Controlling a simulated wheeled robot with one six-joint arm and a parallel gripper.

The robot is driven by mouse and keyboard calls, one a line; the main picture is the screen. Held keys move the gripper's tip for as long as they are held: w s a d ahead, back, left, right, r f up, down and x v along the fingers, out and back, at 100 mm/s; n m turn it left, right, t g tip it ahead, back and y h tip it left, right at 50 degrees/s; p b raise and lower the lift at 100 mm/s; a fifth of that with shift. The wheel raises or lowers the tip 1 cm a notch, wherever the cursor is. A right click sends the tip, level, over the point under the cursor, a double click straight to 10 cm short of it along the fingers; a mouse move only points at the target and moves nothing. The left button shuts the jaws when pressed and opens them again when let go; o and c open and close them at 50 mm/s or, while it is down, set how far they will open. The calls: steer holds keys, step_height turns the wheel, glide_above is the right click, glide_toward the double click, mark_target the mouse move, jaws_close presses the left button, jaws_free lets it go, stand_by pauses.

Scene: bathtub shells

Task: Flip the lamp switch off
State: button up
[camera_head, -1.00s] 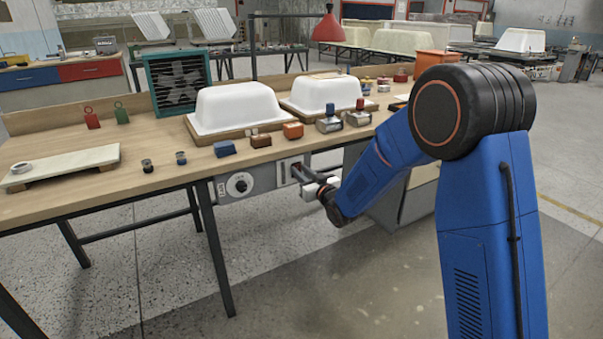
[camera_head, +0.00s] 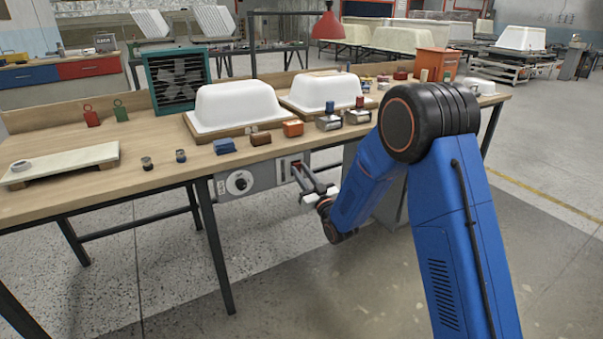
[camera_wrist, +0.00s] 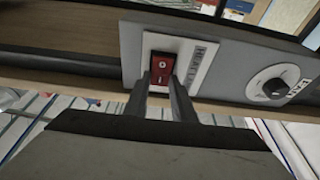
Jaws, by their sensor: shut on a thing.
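A red rocker switch (camera_wrist: 161,65) sits on a pale plate in a grey control panel (camera_wrist: 220,60). It is marked O and I, and lettering that seems to start with HEAT stands beside it. In the head view my gripper (camera_head: 299,170) reaches from the lower right to the panel (camera_head: 262,177) under the bench front. A red lamp shade (camera_head: 329,27) hangs behind the bench; I cannot tell whether it is lit.
A round dial (camera_wrist: 274,85) is on the same panel, beside the switch. The wooden bench (camera_head: 90,190) above carries white tub shells (camera_head: 235,105), a teal fan heater (camera_head: 178,80) and several small blocks near its front edge. The floor before the bench is clear.

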steer(key=o, duration=1.1)
steer(key=shift+c, duration=0.2)
steer(key=shift+s, duration=0.1)
steer(key=v, duration=1.7)
steer(key=shift+d, duration=0.15)
steer(key=shift+s, duration=0.1)
